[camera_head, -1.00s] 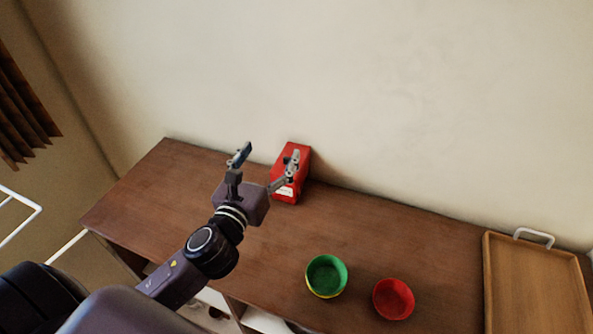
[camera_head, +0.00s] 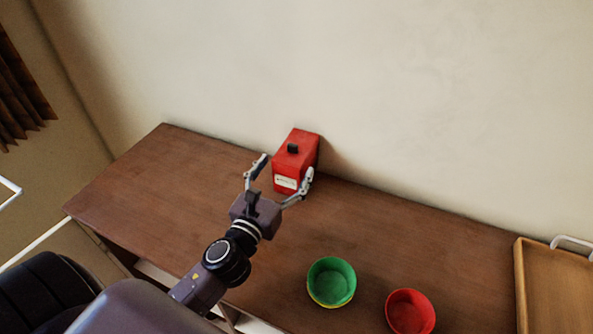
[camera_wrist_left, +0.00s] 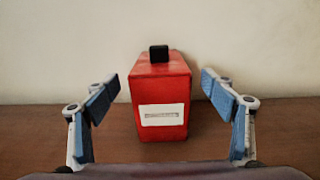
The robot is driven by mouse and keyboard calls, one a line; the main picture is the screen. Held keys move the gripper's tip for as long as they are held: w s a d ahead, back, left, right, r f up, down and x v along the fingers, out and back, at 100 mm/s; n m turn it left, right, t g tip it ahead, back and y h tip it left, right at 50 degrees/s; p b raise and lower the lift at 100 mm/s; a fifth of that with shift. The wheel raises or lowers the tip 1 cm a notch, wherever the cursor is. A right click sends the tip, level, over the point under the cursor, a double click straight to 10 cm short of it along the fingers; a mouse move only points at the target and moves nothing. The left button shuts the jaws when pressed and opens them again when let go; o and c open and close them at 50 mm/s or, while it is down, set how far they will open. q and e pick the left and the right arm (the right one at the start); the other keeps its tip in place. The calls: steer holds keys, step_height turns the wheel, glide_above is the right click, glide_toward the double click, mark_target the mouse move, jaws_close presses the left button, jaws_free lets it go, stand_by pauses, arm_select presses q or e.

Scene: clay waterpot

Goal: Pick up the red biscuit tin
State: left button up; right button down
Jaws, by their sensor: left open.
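The red biscuit tin (camera_head: 297,158) stands upright on the brown wooden counter, close to the wall. It has a black knob on top and a white label on its front. My left gripper (camera_head: 284,167) is open and empty, just in front of the tin and facing it. In the left wrist view the tin (camera_wrist_left: 159,92) sits centred between the two spread fingers (camera_wrist_left: 161,92), with a gap on each side. My right gripper is not in view.
A green bowl (camera_head: 331,278), stacked on a yellow one, and a red bowl (camera_head: 410,312) stand on the counter (camera_head: 400,235) to the right. A wooden tray (camera_head: 550,290) with a white handle lies at the far right. The wall is close behind the tin.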

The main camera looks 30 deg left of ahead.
arm_select(q)
steer(key=shift+w+f+p, duration=0.15)
steer(key=shift+w+p, duration=0.15)
steer(key=shift+w, duration=0.15)
steer(key=shift+w+f, duration=0.15)
steer(key=shift+w, duration=0.4)
steer(key=w, duration=0.4)
steer(key=w+p, duration=0.1)
steer(key=shift+w+a, duration=0.3)
steer(key=shift+w, duration=0.1)
steer(key=shift+s, duration=0.1)
steer(key=shift+c, duration=0.4)
steer(key=c, duration=1.8)
steer(key=shift+c, duration=0.5)
